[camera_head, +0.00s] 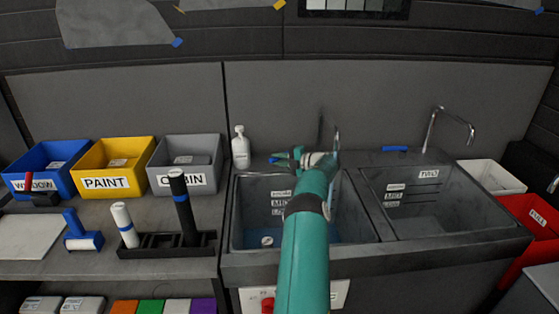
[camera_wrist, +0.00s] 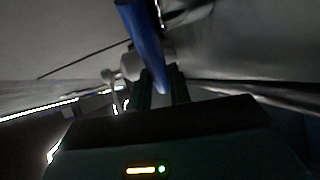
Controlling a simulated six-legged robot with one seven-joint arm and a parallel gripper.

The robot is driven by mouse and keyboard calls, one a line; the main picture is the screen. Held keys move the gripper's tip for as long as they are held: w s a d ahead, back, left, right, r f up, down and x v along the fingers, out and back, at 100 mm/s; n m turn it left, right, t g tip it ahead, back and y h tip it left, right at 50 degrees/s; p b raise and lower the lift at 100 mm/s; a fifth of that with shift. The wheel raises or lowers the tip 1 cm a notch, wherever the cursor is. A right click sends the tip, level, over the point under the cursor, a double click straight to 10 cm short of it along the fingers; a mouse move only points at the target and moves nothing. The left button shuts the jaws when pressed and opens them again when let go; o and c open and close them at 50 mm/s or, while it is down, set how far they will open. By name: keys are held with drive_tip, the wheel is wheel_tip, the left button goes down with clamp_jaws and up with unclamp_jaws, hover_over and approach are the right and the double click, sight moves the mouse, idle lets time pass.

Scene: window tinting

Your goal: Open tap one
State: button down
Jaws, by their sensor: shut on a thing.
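My teal arm reaches over the left sink (camera_head: 240,215) to its back edge. My gripper (camera_wrist: 160,92) is shut on a blue tap lever (camera_wrist: 143,35), which runs up and away between its fingers in the wrist view. In the head view, a blue part (camera_head: 284,157) shows just left of the arm's end. The left sink's tap spout (camera_head: 337,138) is partly hidden behind the arm. The right sink's tap (camera_head: 430,130) stands clear, with its blue lever (camera_head: 395,149) lying at the back edge. I cannot see whether water runs.
A white soap bottle (camera_head: 240,147) stands left of the left tap. Blue, yellow (camera_head: 113,167) and grey bins line the left counter, with rollers and a black rack (camera_head: 165,245) in front. The right sink (camera_head: 435,205) has open room. A red bin (camera_head: 530,225) is far right.

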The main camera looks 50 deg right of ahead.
drive_tip(key=c, duration=1.3)
unclamp_jaws()
drive_tip(key=v, duration=1.3)
drive_tip(key=shift+s, duration=0.4)
drive_tip(key=shift+d+r, duration=0.1)
drive_tip(key=shift+r, duration=0.05)
drive_tip(key=shift+c, duration=0.3)
